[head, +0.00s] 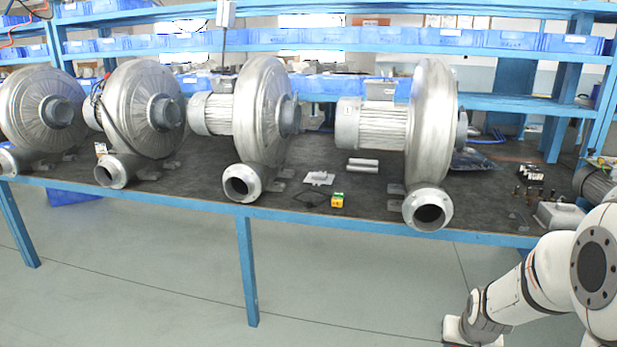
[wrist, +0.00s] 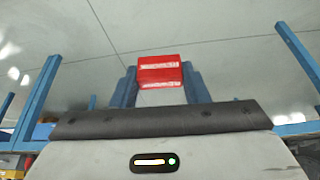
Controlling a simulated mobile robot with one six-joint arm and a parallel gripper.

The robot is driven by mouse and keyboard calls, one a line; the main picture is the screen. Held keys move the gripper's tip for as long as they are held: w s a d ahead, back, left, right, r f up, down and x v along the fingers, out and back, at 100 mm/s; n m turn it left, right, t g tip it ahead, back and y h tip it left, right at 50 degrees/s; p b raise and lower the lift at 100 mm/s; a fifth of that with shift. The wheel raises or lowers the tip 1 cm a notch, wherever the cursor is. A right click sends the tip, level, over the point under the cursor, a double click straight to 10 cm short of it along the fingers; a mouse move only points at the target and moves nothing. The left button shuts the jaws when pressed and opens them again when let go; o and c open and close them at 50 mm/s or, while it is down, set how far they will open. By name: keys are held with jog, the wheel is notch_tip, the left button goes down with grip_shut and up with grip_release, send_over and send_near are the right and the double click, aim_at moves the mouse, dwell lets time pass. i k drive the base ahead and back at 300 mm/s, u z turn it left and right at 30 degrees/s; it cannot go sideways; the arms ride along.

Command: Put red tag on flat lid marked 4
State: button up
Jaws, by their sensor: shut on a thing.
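The red tag (wrist: 160,68), a small red block with pale stripes, shows in the wrist view. It sits between the two blue fingers of my gripper (wrist: 160,86), which is shut on it. The floor-like grey surface fills the background behind it, with no lid close by. In the head view my arm is at the lower right, off the front of the bench; the tag cannot be made out there. No mark 4 is legible. A box with a flat top (head: 381,89) sits on the right blower's motor, and another box (head: 225,84) on the motor to its left.
Several large silver blowers (head: 431,125) stand along the dark bench top (head: 330,200) with a blue front edge. Blue shelving (head: 500,60) with bins stands behind. The floor before the bench is clear.

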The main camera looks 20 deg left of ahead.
aim_at(320, 174)
jog(key=u, duration=0.8)
jog(key=i, duration=1.65)
jog(key=u, duration=0.05)
